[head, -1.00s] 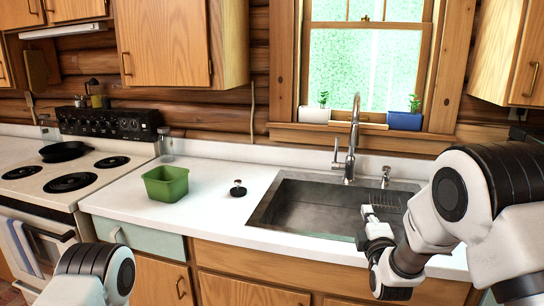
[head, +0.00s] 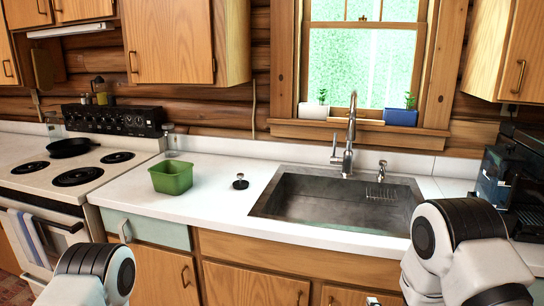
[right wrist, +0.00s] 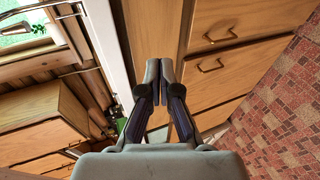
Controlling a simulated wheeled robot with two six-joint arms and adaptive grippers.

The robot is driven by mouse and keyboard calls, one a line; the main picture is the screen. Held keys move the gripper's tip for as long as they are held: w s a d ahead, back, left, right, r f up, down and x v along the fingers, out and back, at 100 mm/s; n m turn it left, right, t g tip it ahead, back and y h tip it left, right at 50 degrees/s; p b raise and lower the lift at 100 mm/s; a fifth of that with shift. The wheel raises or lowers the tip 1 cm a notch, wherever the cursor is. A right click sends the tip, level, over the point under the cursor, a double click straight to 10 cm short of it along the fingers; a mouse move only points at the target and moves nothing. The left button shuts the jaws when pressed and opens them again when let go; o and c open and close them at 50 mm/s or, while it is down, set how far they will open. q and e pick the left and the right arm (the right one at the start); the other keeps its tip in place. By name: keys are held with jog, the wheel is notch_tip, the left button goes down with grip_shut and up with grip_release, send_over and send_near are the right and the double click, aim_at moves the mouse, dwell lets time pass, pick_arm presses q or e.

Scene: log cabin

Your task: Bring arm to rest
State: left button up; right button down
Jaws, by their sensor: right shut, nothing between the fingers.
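My right arm (head: 455,245) is at the lower right of the head view, in front of the counter. Only a small tip of my right gripper (head: 374,301) shows at the bottom edge there. In the right wrist view my right gripper (right wrist: 160,68) is shut, its fingertips together with nothing between them. It is in front of wooden cabinet drawers, clear of the sink. My left arm (head: 95,270) shows at the lower left of the head view; its gripper is out of the picture.
The white counter (head: 225,215) holds a green container (head: 171,178), a sink stopper (head: 240,183) and the sink (head: 320,210) with its faucet (head: 348,140). A stove (head: 50,185) stands left. A dark coffee machine (head: 505,175) stands right. Red tiled floor (right wrist: 275,110) is open.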

jog(key=s+f+m+g, duration=0.5)
jog(key=s+f+g, duration=0.2)
jog(key=s+f, duration=1)
jog(key=s+m+g+y, duration=0.1)
jog(key=s+m+g, duration=0.6)
jog(key=s+m, duration=0.5)
jog(key=s, duration=0.8)
jog(key=shift+s+a+y, duration=0.3)
jog(key=shift+s+a, duration=0.05)
jog(key=shift+a, duration=0.05)
